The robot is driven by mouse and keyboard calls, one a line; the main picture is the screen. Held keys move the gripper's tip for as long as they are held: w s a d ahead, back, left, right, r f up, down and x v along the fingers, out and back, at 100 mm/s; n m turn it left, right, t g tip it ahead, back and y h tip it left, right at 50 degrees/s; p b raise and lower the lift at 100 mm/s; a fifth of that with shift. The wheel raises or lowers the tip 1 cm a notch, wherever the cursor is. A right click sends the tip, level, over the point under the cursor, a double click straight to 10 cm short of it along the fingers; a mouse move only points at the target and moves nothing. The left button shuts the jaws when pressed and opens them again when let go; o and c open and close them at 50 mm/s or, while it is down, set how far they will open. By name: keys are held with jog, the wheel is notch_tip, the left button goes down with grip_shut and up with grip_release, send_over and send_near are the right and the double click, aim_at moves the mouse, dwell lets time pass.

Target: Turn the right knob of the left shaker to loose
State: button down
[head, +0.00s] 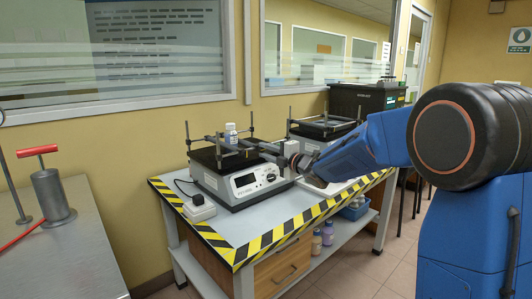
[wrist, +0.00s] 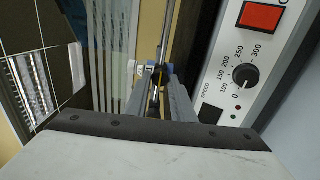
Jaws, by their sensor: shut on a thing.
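The left shaker (head: 238,185) stands on the table with a white front, a dark platform and upright corner rods. A small white bottle (head: 231,134) stands on it. My gripper (head: 262,146) reaches in from the right at the shaker's right side, level with its clamp bar. In the wrist view my gripper's fingers (wrist: 157,98) are shut around a small dark part at the clamp rod (wrist: 167,35), where the right knob is. The fingers mostly hide the knob, so its turn position cannot be told. The shaker's speed dial (wrist: 245,76) and red switch (wrist: 262,16) show beside the fingers.
A second shaker (head: 325,130) stands behind my arm on the right, with a black box (head: 365,100) farther back. A white plug adapter (head: 199,208) lies left of the shaker.

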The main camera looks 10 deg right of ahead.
jog(key=shift+f, duration=0.1)
jog(key=c, duration=1.5)
grip_release()
jog(key=shift+s+d, duration=0.1)
jog(key=v, duration=1.7)
jog(key=shift+d, duration=0.1)
